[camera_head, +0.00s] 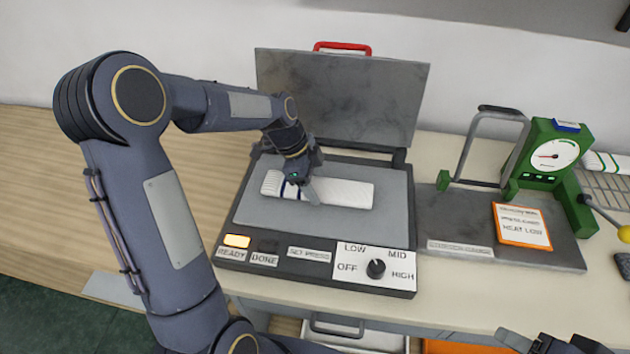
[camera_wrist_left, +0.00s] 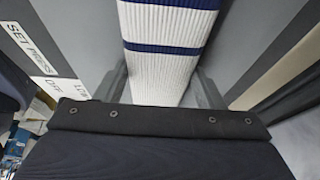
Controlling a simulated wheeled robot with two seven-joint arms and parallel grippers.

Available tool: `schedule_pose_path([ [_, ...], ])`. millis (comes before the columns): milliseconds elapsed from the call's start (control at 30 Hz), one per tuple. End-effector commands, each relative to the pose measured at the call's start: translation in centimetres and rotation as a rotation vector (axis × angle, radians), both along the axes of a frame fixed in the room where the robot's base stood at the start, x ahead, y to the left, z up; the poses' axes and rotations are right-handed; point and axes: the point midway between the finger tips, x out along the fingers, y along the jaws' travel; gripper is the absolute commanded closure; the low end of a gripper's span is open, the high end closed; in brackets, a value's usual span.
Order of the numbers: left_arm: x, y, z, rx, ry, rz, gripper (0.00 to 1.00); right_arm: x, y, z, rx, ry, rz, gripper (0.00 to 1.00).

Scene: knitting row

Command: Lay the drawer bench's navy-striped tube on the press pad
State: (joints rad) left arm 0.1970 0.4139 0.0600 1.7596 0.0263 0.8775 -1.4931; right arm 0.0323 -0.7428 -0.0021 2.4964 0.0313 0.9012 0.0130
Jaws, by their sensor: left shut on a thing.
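The navy-striped tube (camera_head: 340,193) is white and ribbed with navy bands near its left end. It lies lengthwise over the grey press pad (camera_head: 390,215) of the open press; whether it touches the pad is hard to tell. My left gripper (camera_head: 303,190) is shut on the tube near its banded end, from above. In the left wrist view the tube (camera_wrist_left: 165,75) runs between the fingers, with two navy bands showing. My right gripper (camera_head: 555,345) shows only partly at the bottom right edge, and its fingers cannot be made out.
The press lid (camera_head: 345,95) stands open behind the pad, with a red handle (camera_head: 343,47). A knob panel (camera_head: 375,267) and a lit READY lamp (camera_head: 237,241) are in front. A green dial device (camera_head: 550,155) and an orange-edged card (camera_head: 522,226) stand right. Another striped tube (camera_head: 606,163) lies on a wire rack.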

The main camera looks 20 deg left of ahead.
Motion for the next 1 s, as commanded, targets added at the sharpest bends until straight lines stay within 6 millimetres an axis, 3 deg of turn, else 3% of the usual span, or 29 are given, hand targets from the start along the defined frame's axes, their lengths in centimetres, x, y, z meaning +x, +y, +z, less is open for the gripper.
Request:
schedule_pose_path([
  [67,0.0,0.0,-0.4,0.000,0.000,0.000,0.59,0.0,0.0,-0.5,0.000,0.000,0.000,0.45],
  [100,0.0,0.0,-0.2,0.000,0.000,0.000,0.34,0.0,0.0,-0.3,0.000,0.000,0.000,0.45],
  [233,0.0,0.0,-0.2,0.000,0.000,0.000,0.17,0.0,0.0,-0.3,0.000,0.000,0.000,0.45],
  [667,0.0,0.3,0.8,0.000,-0.002,0.001,0.16,0.0,0.0,0.0,0.000,0.000,0.000,0.45],
  [1000,-0.6,2.9,7.3,0.001,-0.005,0.002,0.16,0.0,0.0,-0.3,0.000,0.000,0.000,0.45],
])
